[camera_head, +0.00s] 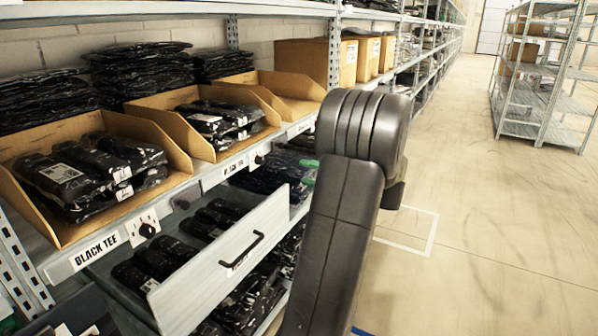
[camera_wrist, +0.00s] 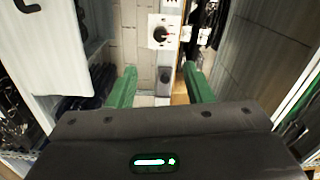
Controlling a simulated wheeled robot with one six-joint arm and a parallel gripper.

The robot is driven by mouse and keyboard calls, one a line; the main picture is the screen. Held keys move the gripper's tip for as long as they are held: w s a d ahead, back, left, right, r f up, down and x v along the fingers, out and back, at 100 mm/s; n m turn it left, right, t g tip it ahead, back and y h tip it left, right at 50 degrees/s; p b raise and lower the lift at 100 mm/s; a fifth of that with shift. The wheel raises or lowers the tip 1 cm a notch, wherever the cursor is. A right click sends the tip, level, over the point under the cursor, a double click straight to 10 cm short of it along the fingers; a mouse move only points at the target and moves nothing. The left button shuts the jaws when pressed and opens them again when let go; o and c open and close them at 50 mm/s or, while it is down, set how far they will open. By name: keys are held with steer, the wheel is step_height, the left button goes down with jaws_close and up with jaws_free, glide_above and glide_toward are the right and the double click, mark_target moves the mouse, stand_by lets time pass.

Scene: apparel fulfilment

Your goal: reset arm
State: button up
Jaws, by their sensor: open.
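My arm stands in the middle of the head view, folded at a thick dark joint in front of the shelving. My gripper (camera_wrist: 160,88) shows in the wrist view as two green fingers set wide apart, with nothing between them. It is open and empty. In the head view the fingers are hidden behind my arm.
Left shelving holds cardboard bins (camera_head: 180,140) of black bagged garments over a "BLACK TEE" label (camera_head: 95,251). A drawer (camera_head: 222,268) with a black handle is pulled out beside my arm. Another rack (camera_head: 540,130) stands at right. The aisle floor (camera_head: 500,230) is clear.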

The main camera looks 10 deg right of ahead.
mark_target(263, 161)
stand_by(0.4)
steer(key=x, duration=1.3)
steer(key=shift+w+a, duration=0.25)
steer(key=shift+a, duration=0.1)
